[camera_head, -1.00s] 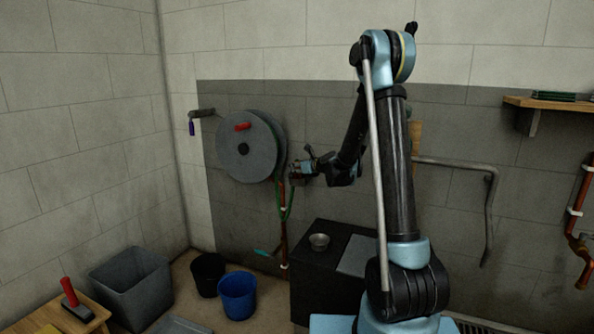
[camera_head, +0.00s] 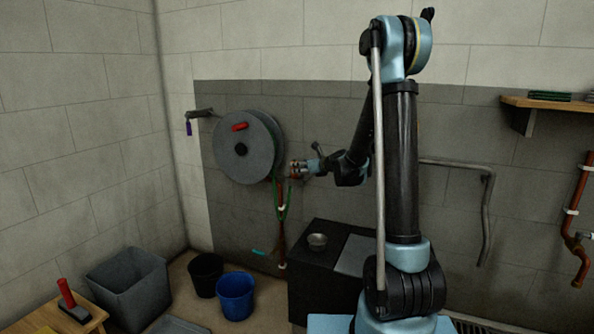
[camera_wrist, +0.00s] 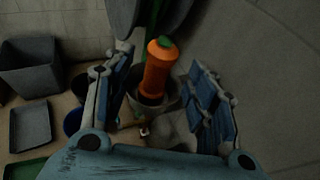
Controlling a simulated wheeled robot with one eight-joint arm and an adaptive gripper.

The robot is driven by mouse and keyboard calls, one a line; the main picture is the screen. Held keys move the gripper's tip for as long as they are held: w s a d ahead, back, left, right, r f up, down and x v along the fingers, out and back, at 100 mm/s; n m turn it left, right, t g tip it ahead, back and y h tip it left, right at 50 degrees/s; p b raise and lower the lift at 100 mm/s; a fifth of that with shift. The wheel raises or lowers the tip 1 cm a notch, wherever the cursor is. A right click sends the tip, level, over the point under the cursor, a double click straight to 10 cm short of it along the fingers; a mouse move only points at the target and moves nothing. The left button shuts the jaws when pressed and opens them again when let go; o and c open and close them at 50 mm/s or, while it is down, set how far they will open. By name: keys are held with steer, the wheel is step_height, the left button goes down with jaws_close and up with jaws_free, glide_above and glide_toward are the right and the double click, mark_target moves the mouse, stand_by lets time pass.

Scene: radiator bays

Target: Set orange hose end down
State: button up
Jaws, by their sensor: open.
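The orange hose end (camera_wrist: 158,68) stands between my gripper's parted fingers in the wrist view, with a green tip on top. Its lower end is in or just in front of a grey cup-like holder (camera_wrist: 160,100); I cannot tell which. My gripper (camera_wrist: 160,95) is open, one finger to each side of the hose end, with visible gaps. In the head view my gripper (camera_head: 294,169) is just right of the grey hose reel (camera_head: 242,148), above a hanging green hose (camera_head: 281,200). The hose end is too small to make out there.
A black cabinet with a metal bowl (camera_head: 317,240) stands below my gripper. A blue bucket (camera_head: 237,297), a black bucket (camera_head: 206,275) and a grey bin (camera_head: 130,287) stand on the floor to the left. A bent grey pipe (camera_head: 489,215) is on the wall at right.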

steer(key=s+d+r+n+g+h, duration=0.1)
steer(key=s+d+n, duration=0.25)
steer(key=s, duration=0.35)
steer(key=s+d+r+n+g, duration=0.1)
steer(key=s+d+n, duration=0.25)
steer(key=s, duration=0.35)
steer(key=s+d+f+n+g+h, duration=0.2)
steer(key=s+d+n, duration=0.3)
steer(key=s, duration=0.6)
steer(key=s+d+f+n+g+h, duration=0.2)
steer(key=s+d+f+n, duration=0.3)
steer(key=s+n, duration=0.4)
steer(key=s+d+f+n+g+h, duration=0.2)
steer(key=s+d+n, duration=0.4)
steer(key=s, duration=0.8)
steer(key=d+f+h, duration=0.1)
steer(key=h, duration=0.1)
steer(key=shift+s+f+n+g+h, duration=0.15)
steer(key=shift+s+n+g+h, duration=0.15)
steer(key=shift+n, duration=0.1)
steer(key=shift+w+f, duration=0.2)
steer(key=shift+w, duration=0.25)
